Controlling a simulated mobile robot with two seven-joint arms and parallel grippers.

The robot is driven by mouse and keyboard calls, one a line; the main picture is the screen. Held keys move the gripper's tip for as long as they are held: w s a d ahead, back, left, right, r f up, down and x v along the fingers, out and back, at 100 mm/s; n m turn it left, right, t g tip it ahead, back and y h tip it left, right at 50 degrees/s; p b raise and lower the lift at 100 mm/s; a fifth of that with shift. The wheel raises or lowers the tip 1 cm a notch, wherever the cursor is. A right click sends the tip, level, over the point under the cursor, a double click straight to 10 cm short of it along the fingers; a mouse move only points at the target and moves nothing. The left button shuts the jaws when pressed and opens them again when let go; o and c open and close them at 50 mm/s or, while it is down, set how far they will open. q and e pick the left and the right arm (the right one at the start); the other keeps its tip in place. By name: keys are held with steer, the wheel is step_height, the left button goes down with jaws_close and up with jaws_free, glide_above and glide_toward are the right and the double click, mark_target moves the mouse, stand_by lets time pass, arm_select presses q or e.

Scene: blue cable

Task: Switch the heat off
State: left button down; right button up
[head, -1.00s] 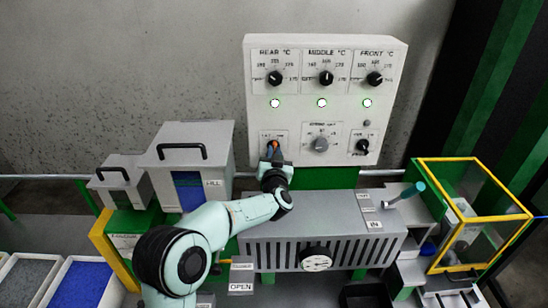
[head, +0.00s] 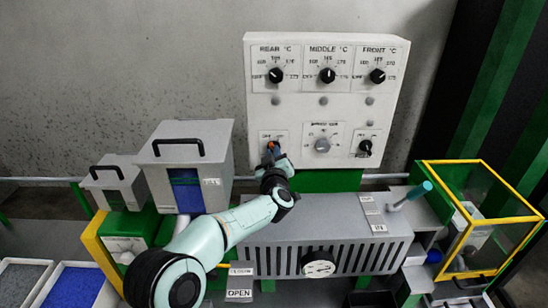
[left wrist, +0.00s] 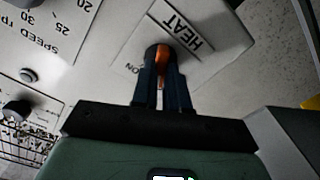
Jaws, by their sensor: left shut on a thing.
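The white control panel (head: 300,110) stands upright against the wall in the head view. Its heat switch (left wrist: 159,54) has an orange part and sits beside the HEAT label (left wrist: 181,28) in the left wrist view. My left gripper (head: 272,152) reaches the lower left of the panel. In the left wrist view its dark fingers (left wrist: 161,78) are shut on the heat switch and hide part of it. The lamps under the three temperature knobs, such as the middle lamp (head: 323,101), are grey and unlit. My right gripper is not in view.
The speed knob (head: 322,145) and another dark knob (head: 365,148) sit right of the switch. Below stands the grey slotted machine (head: 320,225). A grey hopper (head: 160,170) is at left, a yellow-framed guard (head: 480,161) at right.

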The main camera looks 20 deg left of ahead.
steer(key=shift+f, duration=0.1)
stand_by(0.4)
arm_select(q)
steer(key=c, duration=1.1)
jaws_free()
steer(key=shift+c, duration=0.2)
steer(key=b+v, duration=0.3)
steer(key=v, duration=1)
steer(key=shift+s, duration=0.2)
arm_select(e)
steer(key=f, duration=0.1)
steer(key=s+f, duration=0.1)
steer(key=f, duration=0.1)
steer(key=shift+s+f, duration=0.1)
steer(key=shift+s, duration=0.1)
arm_select(q)
steer(key=shift+d, duration=0.1)
